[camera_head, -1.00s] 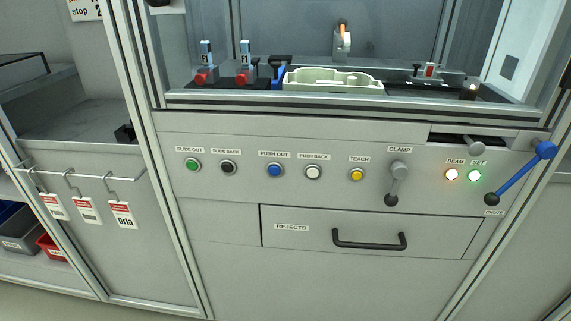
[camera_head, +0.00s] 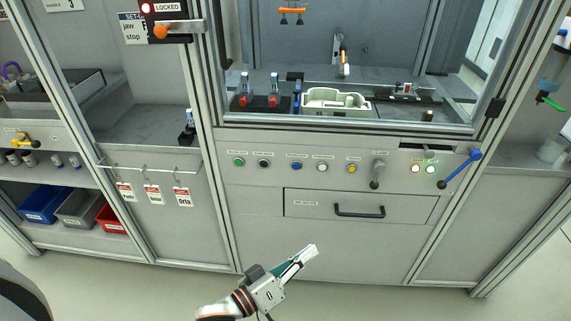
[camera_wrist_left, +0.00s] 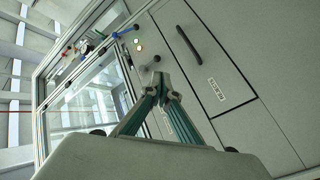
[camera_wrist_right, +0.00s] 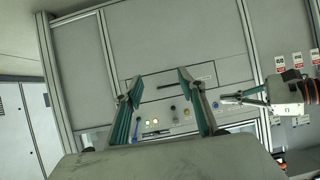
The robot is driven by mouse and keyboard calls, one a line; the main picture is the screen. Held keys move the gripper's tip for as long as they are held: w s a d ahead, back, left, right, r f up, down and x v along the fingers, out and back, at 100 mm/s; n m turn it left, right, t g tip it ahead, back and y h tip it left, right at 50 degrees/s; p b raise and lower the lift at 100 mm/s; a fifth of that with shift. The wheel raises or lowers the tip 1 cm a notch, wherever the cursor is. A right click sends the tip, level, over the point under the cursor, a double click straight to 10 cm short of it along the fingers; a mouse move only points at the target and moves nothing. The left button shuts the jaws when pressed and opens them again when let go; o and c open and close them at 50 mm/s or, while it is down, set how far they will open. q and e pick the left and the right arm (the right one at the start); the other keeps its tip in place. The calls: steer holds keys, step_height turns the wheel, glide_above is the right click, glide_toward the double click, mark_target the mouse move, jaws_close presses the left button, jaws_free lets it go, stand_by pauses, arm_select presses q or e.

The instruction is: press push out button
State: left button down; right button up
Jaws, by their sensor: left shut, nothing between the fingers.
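The blue push out button (camera_head: 297,166) is on the grey panel below the machine window, between a black button (camera_head: 264,163) and a white button (camera_head: 322,167). Its label is too small to read now. My left gripper (camera_head: 311,251) is in front of the cabinet, lower in the picture than the button and apart from it. Its fingers are shut and empty; in the left wrist view its tips (camera_wrist_left: 166,84) meet. My right gripper (camera_wrist_right: 160,84) is open and empty in the right wrist view, facing the panel. It is not in the head view.
A green button (camera_head: 239,161), a yellow button (camera_head: 352,169), a clamp lever (camera_head: 378,172) and a blue-handled lever (camera_head: 462,168) share the panel. The rejects drawer handle (camera_head: 359,211) sticks out below. Hanging tags (camera_head: 154,194) are at the left. The floor before the cabinet is clear.

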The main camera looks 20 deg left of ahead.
mark_target(296, 166)
arm_select(q)
steer(key=w+a+r+n+p, duration=0.1)
steer(key=w+a+r+p, duration=0.3)
steer(key=w+a+r, duration=0.3)
steer(key=shift+w+a+r+p, duration=0.3)
steer(key=shift+w+a+p, duration=0.05)
steer(key=shift+w, duration=0.5)
arm_select(e)
steer(key=s+d+n+g+h, duration=0.1)
steer(key=s+d, duration=0.1)
steer(key=d, duration=0.3)
steer(key=shift+d+f+h, duration=0.2)
steer(key=shift+d+h, duration=0.1)
steer(key=shift+d, duration=0.1)
steer(key=shift+w, duration=0.1)
